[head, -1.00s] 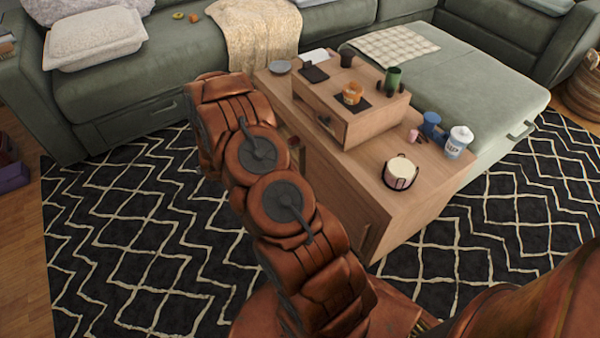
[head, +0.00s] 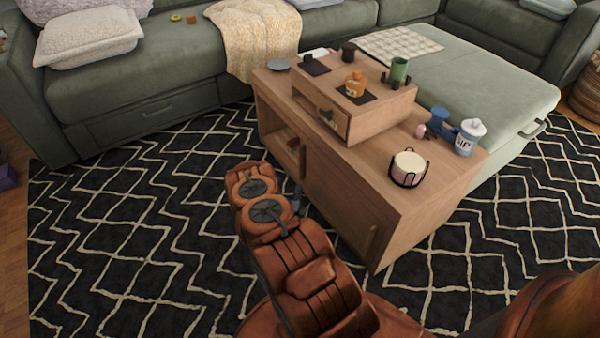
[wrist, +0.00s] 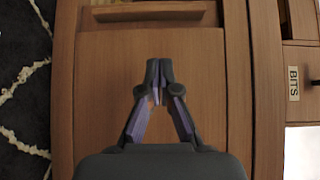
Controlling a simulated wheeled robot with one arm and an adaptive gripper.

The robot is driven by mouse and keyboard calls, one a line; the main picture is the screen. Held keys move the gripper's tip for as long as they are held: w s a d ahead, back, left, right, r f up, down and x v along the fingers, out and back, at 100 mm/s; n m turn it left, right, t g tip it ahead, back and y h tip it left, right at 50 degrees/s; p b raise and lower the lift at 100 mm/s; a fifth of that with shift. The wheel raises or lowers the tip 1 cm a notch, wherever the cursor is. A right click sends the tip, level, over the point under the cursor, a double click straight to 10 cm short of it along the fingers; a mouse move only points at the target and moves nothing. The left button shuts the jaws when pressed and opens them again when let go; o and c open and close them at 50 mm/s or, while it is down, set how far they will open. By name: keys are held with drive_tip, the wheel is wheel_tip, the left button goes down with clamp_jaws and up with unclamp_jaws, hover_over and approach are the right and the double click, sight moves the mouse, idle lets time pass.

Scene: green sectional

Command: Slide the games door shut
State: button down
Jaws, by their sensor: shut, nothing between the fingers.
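The wooden cabinet (head: 425,215) stands on the rug. A flat wooden door panel (head: 335,195) covers the middle and right of its long front. A small upright handle (head: 371,243) shows near the panel's right end. Left of the panel an open compartment (head: 282,140) shows, with small reddish things inside. In the wrist view my gripper (wrist: 159,75) is shut and empty in front of a plain wooden panel (wrist: 100,85). A pale wooden strip (wrist: 148,12) with a dark shadow lies beyond the fingertips. I cannot tell whether the fingers touch the panel. In the head view my forearm mostly hides the gripper.
A small drawer box (head: 375,125) on the cabinet carries an orange jar (head: 356,86) and a green cup (head: 399,69). A label reading BITS (wrist: 293,83) is on its front. A candle (head: 408,168) and a white canister (head: 470,137) stand near the right edge. Open rug lies left.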

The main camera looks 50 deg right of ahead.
drive_tip(key=b, duration=0.2)
approach(302, 161)
drive_tip(key=shift+h, duration=0.3)
drive_tip(key=d, duration=0.4)
drive_tip(key=shift+s+d+f, duration=0.15)
drive_tip(key=shift+s+d, duration=0.2)
drive_tip(key=shift+w+d+b, duration=0.2)
drive_tip(key=shift+w+b, duration=0.2)
drive_tip(key=shift+w, duration=0.55)
drive_tip(key=shift+w+d+b, duration=0.15)
drive_tip(key=shift+w+b, duration=0.25)
drive_tip(key=shift+w, duration=0.55)
drive_tip(key=shift+a, duration=0.1)
